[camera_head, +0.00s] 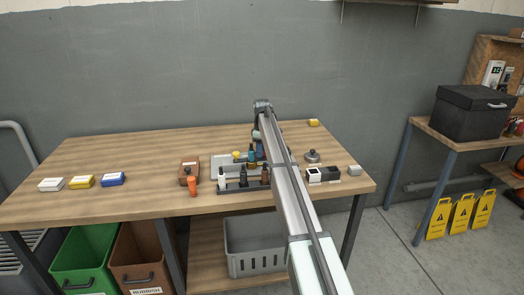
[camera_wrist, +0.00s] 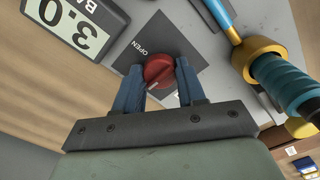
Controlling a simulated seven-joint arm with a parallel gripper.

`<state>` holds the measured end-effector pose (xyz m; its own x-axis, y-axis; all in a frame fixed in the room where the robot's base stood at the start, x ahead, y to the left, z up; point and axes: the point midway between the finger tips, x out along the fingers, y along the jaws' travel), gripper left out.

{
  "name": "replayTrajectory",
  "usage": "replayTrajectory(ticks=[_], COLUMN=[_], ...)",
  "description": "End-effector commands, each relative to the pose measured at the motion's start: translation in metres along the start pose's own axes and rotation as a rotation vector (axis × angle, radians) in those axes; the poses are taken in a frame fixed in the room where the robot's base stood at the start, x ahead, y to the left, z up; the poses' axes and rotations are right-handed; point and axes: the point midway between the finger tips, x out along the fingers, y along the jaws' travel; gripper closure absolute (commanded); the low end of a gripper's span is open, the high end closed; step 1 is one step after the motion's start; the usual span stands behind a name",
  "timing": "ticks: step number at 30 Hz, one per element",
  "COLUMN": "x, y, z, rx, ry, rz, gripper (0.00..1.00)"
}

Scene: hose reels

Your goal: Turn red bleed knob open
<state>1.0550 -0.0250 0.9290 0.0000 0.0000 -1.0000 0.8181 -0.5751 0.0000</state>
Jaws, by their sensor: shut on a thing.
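The red bleed knob (camera_wrist: 158,68) is in the middle of the wrist view, on a dark grey plate (camera_wrist: 152,38) with the word OPEN printed beyond it. My gripper (camera_wrist: 158,74) has its two blue fingers on either side of the knob and is shut on it. A pale mark shows on the near side of the knob. In the head view my arm reaches over the table to the pale panel (camera_head: 220,165), and the knob and fingertips are hidden behind the arm or too small to tell.
A gauge (camera_wrist: 78,22) reading 3.0 is at upper left in the wrist view. A blue hose with a brass fitting (camera_wrist: 258,58) is close on the right. A bottle rack (camera_head: 238,187) stands in front of the panel. The table's left part (camera_head: 100,155) is mostly clear.

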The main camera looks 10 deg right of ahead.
Motion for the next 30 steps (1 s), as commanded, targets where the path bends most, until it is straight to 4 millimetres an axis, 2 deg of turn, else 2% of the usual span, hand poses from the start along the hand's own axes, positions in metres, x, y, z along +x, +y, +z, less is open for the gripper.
replayTrajectory(ticks=[8, 30], x=[-0.0001, -0.0001], y=[0.0, 0.0], z=[0.0, 0.0], rx=[0.15, 0.844], ry=[0.0, 0.0], rz=[0.0, 0.0], gripper=[0.91, 0.91])
